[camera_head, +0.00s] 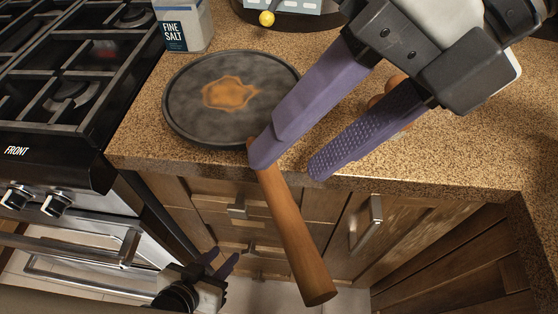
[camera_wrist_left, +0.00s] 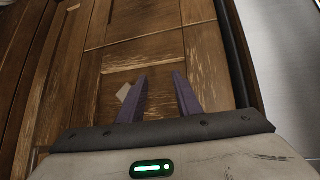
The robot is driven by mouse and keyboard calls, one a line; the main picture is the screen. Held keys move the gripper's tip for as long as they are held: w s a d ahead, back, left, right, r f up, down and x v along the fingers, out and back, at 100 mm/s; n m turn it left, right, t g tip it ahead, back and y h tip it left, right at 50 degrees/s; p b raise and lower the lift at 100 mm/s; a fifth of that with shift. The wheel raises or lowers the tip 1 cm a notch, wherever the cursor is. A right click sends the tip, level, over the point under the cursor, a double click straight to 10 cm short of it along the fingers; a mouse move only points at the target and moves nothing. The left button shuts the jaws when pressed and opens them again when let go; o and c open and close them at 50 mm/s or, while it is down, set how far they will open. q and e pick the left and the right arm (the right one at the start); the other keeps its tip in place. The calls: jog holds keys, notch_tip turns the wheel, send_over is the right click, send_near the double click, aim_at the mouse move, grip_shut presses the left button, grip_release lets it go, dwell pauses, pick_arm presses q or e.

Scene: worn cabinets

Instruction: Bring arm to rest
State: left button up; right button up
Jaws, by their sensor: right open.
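My right gripper (camera_head: 289,168) is large in the head view, with two purple fingers spread apart and nothing seen between them. The handle belongs to a dark round pan (camera_head: 190,125) with a brown patch, lying on the counter, and sticks out past the edge. My left gripper (camera_head: 222,260) is low, in front of the drawers. In the left wrist view its fingers (camera_wrist_left: 160,82) are apart and empty, facing wooden cabinet panels.
A gas stove (camera_head: 60,80) stands at left, with oven handles below. A salt container (camera_head: 185,25) is behind the pan. Round brown items (camera_head: 390,90) are partly hidden by my right gripper. Cabinet handles (camera_head: 366,222) protrude.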

aim_at(275, 173)
jog(key=v, duration=0.5)
jog(key=shift+f, duration=0.1)
jog(key=x, duration=1)
jog(key=shift+a+b, duration=0.1)
jog(key=shift+b, duration=0.2)
jog(key=shift+r+p, duration=0.3)
jog(key=shift+p, duration=0.15)
jog(key=shift+s, duration=0.1)
